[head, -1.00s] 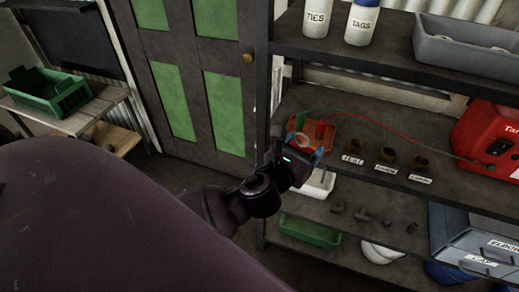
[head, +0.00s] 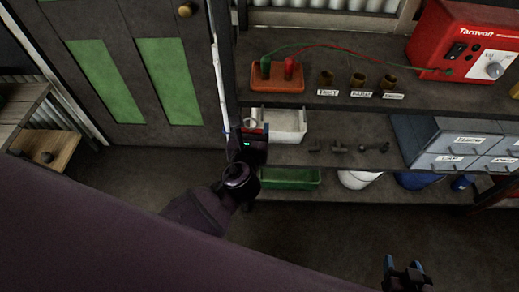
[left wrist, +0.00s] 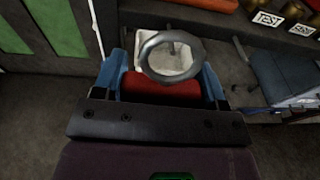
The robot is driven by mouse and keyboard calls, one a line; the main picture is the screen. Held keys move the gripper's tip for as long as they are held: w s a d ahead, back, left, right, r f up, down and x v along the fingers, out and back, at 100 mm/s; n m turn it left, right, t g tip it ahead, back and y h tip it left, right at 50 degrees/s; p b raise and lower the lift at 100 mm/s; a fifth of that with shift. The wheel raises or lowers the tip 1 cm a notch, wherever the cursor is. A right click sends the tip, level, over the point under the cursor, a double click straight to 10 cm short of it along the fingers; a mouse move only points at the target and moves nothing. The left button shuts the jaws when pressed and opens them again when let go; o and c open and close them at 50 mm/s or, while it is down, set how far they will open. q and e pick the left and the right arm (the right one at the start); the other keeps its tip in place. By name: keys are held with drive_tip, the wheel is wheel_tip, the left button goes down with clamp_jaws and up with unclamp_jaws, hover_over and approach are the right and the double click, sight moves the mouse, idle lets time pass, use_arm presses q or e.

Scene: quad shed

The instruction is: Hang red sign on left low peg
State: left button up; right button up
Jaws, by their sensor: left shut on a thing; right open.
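My left gripper (head: 252,134) is at the left end of the shelf unit, in front of a white bin. It is shut on a red piece (left wrist: 162,88) with a grey ring (left wrist: 150,60) standing above it, likely the red sign. The blue fingertips press on both sides of the red piece in the left wrist view; the fingers hide most of it in the head view. No lettering shows on it. My right gripper (head: 405,276) is at the bottom edge of the head view, open and empty. I cannot make out the left low peg in either view.
The shelf unit (head: 340,48) holds an orange block (head: 277,85) with leads, several labelled brown cups, a red power supply (head: 468,45), a white bin (head: 290,124) and grey drawers (head: 440,140). A green bin (head: 290,179) sits low. A door (head: 125,55) stands left. Floor in front is clear.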

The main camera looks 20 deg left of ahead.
use_arm(q)
drive_tip(key=shift+n+g+y, duration=0.3)
drive_tip(key=shift+g+y, duration=0.1)
drive_tip(key=shift+g, duration=0.1)
drive_tip(key=d+f, duration=0.1)
drive_tip(key=f, duration=0.1)
drive_tip(key=f+b, duration=0.1)
drive_tip(key=d+f, duration=0.1)
drive_tip(key=f, duration=0.1)
drive_tip(key=shift+d+f, duration=0.3)
drive_tip(key=shift+f, duration=0.05)
drive_tip(key=b+x, duration=0.4)
drive_tip(key=x, duration=0.6)
drive_tip(key=shift+r, duration=0.25)
use_arm(e)
drive_tip(key=shift+g, duration=0.3)
drive_tip(key=f, duration=0.3)
drive_tip(key=s+f, duration=0.1)
drive_tip(key=f, duration=0.1)
drive_tip(key=shift+a+f, duration=0.1)
drive_tip(key=shift+f, duration=0.25)
use_arm(q)
drive_tip(key=shift+a, duration=0.15)
use_arm(e)
drive_tip(key=shift+w, duration=0.15)
